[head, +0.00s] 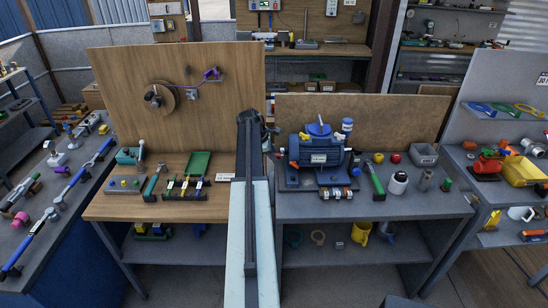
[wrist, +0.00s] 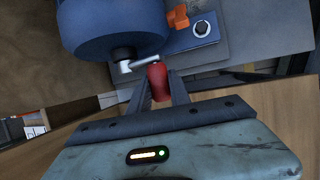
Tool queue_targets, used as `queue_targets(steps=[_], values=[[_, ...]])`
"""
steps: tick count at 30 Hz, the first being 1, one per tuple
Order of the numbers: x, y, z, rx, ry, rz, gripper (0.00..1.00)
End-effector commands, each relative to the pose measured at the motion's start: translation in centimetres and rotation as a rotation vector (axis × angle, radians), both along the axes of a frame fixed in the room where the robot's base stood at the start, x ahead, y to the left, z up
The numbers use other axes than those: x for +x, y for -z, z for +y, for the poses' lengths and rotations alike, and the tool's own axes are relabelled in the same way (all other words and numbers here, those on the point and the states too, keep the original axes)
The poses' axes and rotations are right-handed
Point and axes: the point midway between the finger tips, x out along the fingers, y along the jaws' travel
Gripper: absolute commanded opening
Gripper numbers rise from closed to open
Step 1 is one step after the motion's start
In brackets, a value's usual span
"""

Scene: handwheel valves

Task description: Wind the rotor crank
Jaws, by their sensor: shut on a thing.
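The rotor is inside a blue motor (head: 322,150) on the right-hand grey bench. In the wrist view the motor's rounded blue body (wrist: 112,25) fills the upper left. A black shaft end (wrist: 124,53) sticks out of it and carries a silver crank arm (wrist: 140,64) that points right. A red crank handle (wrist: 157,74) stands at the arm's outer end. My gripper (wrist: 161,88) is shut on the red handle, one finger on each side. In the head view my arm hides the crank, and the fingers cannot be made out.
An orange part (wrist: 178,16) and a bolt (wrist: 202,28) sit on the motor's base close to the handle. A wooden backboard (head: 120,120) stands at the left.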

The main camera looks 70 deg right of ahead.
Motion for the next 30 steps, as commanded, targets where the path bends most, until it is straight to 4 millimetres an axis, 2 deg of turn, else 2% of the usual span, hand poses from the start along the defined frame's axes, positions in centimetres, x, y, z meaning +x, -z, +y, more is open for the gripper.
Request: queue_targets(steps=[1, 15, 30], values=[[-0.3, 0.9, 0.5, -0.039, 0.000, -0.013, 0.00], [-0.2, 3.7, 0.2, -0.457, 0.000, -0.175, 0.00], [0.3, 5.3, -1.0, -0.848, 0.001, -0.328, 0.00]])
